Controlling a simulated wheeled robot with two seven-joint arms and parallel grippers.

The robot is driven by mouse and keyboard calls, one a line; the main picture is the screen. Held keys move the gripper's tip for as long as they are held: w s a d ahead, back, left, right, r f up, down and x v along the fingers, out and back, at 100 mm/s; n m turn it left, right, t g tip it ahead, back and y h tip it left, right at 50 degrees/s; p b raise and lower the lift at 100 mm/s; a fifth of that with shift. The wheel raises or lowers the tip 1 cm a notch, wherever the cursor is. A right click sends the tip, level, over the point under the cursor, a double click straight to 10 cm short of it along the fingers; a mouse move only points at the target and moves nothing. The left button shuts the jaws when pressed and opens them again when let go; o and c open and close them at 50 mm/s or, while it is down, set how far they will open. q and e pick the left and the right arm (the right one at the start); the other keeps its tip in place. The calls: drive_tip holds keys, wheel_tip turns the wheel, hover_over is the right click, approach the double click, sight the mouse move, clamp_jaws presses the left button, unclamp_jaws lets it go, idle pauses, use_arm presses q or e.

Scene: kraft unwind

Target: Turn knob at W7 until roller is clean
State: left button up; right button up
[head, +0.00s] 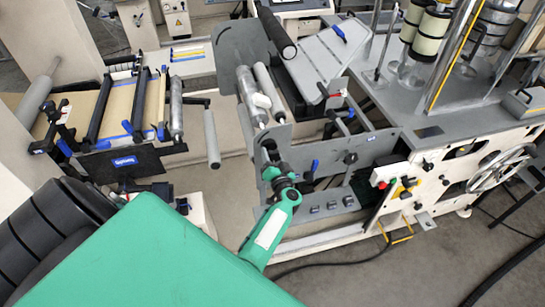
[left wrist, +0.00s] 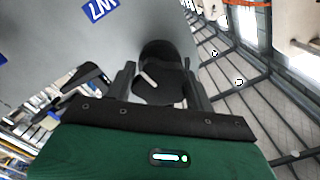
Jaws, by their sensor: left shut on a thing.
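In the left wrist view a black knob (left wrist: 165,62) with a pale pointer mark stands out from a grey plate. A blue label (left wrist: 100,9) reading W7 upside down is on the plate near it. My left gripper (left wrist: 162,80) has its dark fingers on either side of the knob and is shut on it. In the head view my left gripper (head: 270,168) is at the front end of the grey machine plate and hides the knob. Behind it run two grey rollers (head: 249,92), with a white piece (head: 261,101) against them. Whether the rollers are clean is too small to tell. My right gripper is not in view.
A grey side plate (head: 228,60) and a black-gripped bar (head: 276,30) stand behind the rollers. A control panel with buttons (head: 382,185) and a handwheel (head: 500,168) are at the right. A separate roller unit (head: 122,163) is at the left. Grey floor lies at lower right.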

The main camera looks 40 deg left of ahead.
use_arm(q)
drive_tip(key=o, duration=1)
drive_tip(key=shift+c, duration=0.2)
